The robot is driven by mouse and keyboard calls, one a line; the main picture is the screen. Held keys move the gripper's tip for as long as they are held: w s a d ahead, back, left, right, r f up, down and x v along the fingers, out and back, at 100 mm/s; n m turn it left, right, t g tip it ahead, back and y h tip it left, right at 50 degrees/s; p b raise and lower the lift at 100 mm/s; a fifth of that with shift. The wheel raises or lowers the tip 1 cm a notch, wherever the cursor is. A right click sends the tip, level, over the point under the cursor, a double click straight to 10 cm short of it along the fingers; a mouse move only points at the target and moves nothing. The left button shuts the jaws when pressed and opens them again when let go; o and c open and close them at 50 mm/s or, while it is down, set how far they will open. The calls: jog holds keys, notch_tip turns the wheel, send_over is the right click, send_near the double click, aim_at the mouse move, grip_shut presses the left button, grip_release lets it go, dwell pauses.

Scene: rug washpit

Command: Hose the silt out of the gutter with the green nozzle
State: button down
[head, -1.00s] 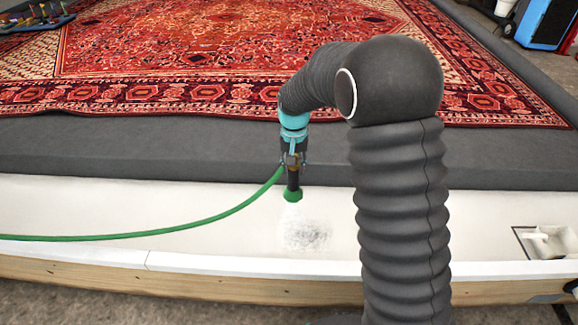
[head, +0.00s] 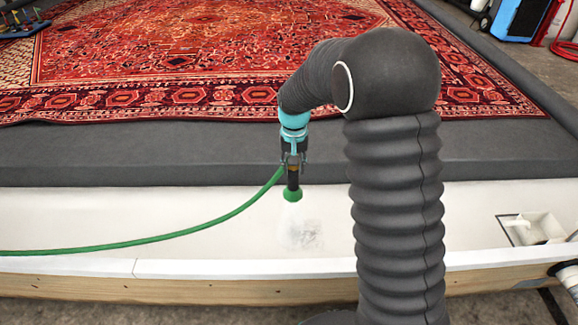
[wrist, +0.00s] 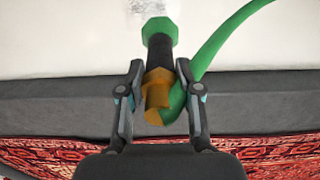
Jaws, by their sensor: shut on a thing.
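My gripper (head: 293,160) points down over the white gutter (head: 130,215) and is shut on the nozzle (head: 292,194), which has a green tip and a black body. In the wrist view, the fingers stand on both sides of the nozzle's brass part, and its green tip (wrist: 160,30) points away from the gripper. A pale spray leaves the tip. Below it on the gutter floor is a faint grey speckled patch (head: 304,236); I cannot tell silt from splash. The green hose (head: 200,232) runs from the nozzle to the left. My arm hides part of the gutter.
A dark grey padded ledge (head: 120,153) borders the gutter, with a red patterned rug (head: 180,60) beyond. A square drain recess (head: 540,228) with a white pipe lies at the gutter's right end. A wooden beam (head: 180,290) runs along the near side. A blue machine (head: 515,18) stands at back right.

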jog(key=d+r, duration=0.4)
jog(key=d, duration=0.9)
dwell(2.8)
dwell(0.5)
